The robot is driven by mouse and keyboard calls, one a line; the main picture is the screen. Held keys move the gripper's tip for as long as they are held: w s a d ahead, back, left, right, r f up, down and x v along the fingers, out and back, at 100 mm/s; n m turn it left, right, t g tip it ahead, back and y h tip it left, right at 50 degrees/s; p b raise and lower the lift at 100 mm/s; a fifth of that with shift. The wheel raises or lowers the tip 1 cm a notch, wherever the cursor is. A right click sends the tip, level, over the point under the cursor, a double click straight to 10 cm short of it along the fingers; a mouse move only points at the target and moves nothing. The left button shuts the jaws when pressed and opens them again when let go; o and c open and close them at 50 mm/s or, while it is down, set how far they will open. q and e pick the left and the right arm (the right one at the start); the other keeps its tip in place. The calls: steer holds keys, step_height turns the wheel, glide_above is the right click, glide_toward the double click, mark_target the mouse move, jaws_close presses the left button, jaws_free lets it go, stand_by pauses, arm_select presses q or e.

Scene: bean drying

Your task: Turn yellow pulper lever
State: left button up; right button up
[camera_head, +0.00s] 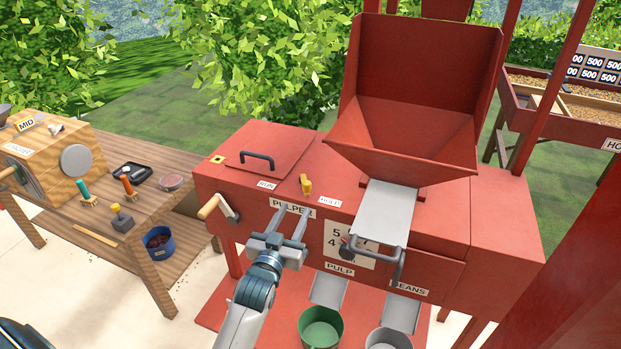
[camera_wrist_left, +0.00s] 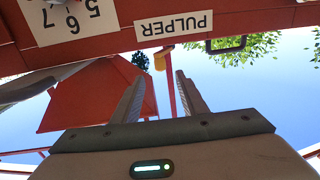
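The yellow lever (camera_head: 306,184) stands on the front top edge of the red pulper (camera_head: 250,220), between the RUN label (camera_head: 267,185) and the HOLD label (camera_head: 330,202). My left gripper (camera_head: 292,222) is in front of the pulper, near the PULPER sign, below the lever in the picture. Its two fingers are apart with nothing between them. In the left wrist view the yellow lever (camera_wrist_left: 160,61) shows beyond the open fingertips (camera_wrist_left: 158,82), apart from them. My right gripper is not in view.
A wood-handled crank (camera_head: 210,207) sticks out at the pulper's left. A hopper (camera_head: 400,130) and a grey slide with a handle (camera_head: 385,210) are to the right. A green bowl (camera_head: 320,328) stands below. A wooden bench (camera_head: 150,215) with tools is at left.

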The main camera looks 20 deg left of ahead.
mark_target(305, 182)
arm_select(q)
steer(key=w+p, duration=0.1)
steer(key=w, duration=0.4)
steer(key=w+a+p, duration=0.1)
steer(key=w, duration=0.4)
steer(key=w+a+p, duration=0.1)
steer(key=w+p, duration=0.1)
steer(key=w, duration=0.4)
steer(key=shift+a, duration=0.15)
jaws_close()
